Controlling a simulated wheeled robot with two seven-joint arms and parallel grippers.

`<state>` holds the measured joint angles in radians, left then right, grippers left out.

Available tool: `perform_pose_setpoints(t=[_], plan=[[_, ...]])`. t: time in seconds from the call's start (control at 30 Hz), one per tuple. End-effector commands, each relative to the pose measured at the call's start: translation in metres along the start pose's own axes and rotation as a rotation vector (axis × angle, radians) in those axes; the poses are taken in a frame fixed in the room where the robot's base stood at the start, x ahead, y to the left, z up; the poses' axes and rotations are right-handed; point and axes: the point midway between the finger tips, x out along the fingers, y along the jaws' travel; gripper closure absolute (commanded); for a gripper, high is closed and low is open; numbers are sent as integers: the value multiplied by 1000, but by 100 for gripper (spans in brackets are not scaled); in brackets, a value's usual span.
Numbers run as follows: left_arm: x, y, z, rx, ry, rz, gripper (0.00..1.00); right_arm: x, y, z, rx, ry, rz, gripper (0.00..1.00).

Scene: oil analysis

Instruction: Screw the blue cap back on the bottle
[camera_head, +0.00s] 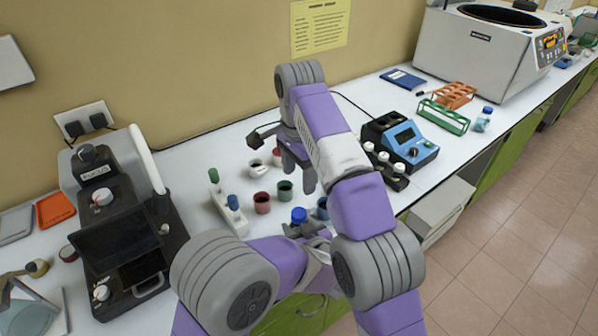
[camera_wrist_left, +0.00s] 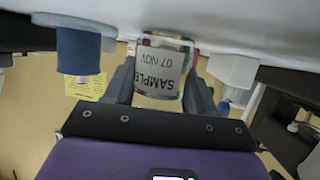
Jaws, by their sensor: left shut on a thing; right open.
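The sample bottle (camera_wrist_left: 160,70) stands between the fingers of my left gripper (camera_wrist_left: 160,82), its label reading SAMPLE 07 NOV upside down in the left wrist view. My left gripper (camera_head: 306,231) is shut on it near the front of the bench. The blue cap (camera_head: 299,215) shows right at the left gripper in the head view, where the bottle body is hidden. It appears to sit on top of the bottle; I cannot tell whether it is threaded. My right gripper (camera_head: 297,174) is open and empty, pointing down behind and above the cap.
Several coloured cups, including red (camera_head: 262,203) and green (camera_head: 285,191), stand close behind. A white vial rack (camera_head: 233,218) is to the left, a blue cup (camera_wrist_left: 78,50) beside the bottle. A black microscope-like device (camera_head: 125,245) and a blue instrument (camera_head: 410,150) flank the area.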

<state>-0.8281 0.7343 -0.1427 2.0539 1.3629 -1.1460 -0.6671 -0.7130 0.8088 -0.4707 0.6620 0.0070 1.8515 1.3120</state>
Motion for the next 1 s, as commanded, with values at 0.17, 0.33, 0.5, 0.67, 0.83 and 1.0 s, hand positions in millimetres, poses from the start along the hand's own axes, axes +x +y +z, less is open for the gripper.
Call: perform_pose_setpoints(t=[0.17, 0.33, 0.5, 0.67, 0.83, 1.0], plan=[[0, 0, 0, 0, 0, 1, 100, 0, 0, 0, 0, 0, 1, 31], [0, 0, 0, 0, 0, 1, 31, 0, 0, 0, 0, 0, 1, 31], [0, 0, 0, 0, 0, 1, 15, 0, 0, 0, 0, 0, 0, 31], [0, 0, 0, 0, 1, 0, 15, 0, 0, 0, 0, 0, 0, 31], [-8, 0, -2, 1, 0, 1, 15, -6, 0, 0, 0, 0, 0, 31], [-34, 1, -4, 3, 0, 3, 15, -24, 0, 0, 0, 0, 0, 31]])
